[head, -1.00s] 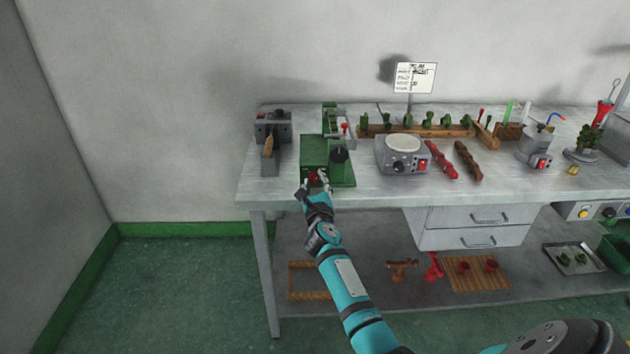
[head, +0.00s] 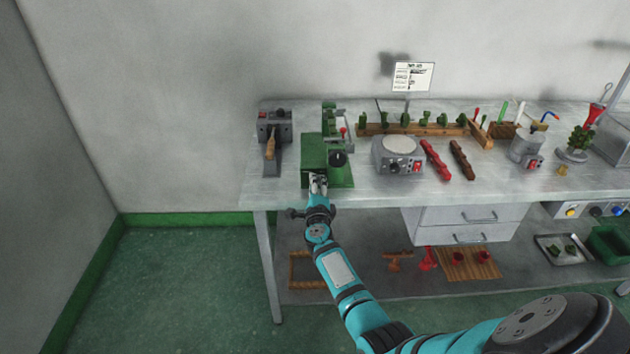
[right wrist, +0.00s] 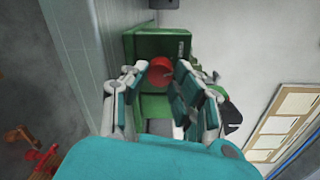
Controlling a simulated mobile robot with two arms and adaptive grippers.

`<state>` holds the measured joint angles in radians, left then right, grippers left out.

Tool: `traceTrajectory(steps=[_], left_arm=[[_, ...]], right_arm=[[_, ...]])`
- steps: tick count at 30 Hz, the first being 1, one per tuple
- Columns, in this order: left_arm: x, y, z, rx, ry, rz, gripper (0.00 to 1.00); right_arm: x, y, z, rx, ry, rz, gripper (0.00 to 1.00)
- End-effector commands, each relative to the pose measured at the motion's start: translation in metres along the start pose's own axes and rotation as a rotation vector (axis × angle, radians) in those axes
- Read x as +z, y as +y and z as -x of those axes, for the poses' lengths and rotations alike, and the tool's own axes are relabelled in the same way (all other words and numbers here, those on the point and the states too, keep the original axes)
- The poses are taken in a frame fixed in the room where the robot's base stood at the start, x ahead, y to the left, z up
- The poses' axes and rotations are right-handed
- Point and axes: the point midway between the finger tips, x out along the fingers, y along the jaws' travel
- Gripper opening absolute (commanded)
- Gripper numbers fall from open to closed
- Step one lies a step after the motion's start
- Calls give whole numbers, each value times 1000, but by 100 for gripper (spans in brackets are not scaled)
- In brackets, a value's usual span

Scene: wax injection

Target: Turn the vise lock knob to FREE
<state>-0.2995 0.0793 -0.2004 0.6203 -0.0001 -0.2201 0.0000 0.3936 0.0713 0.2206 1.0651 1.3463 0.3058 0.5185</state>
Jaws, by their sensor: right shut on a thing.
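The green machine (head: 313,150) with a black dial (head: 338,159) on it stands near the left end of the bench. In the right wrist view the red knob (right wrist: 160,72) sits on its green body (right wrist: 148,45), between my fingers. My right gripper (head: 318,182) is at the front of the machine, and its fingers (right wrist: 158,82) are shut on the red knob. In the head view the gripper hides the knob. I cannot read any lock marking. My left gripper is not in view.
A grey device with a wooden handle (head: 270,147) stands left of the machine. A grey hot plate (head: 398,154) and red and brown bars (head: 437,160) lie to the right. The bench's front edge (head: 380,203) runs under my right arm. Drawers (head: 470,225) hang below.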

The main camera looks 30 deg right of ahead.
Motion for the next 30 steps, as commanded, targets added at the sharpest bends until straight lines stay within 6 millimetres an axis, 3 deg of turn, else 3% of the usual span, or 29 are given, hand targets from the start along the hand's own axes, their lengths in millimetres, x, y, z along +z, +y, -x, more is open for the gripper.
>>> traceTrajectory(steps=[15,30], left_arm=[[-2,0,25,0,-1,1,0],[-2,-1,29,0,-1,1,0]], right_arm=[[1,0,1,7,18,393,0],[0,2,1,8,22,503,0]])
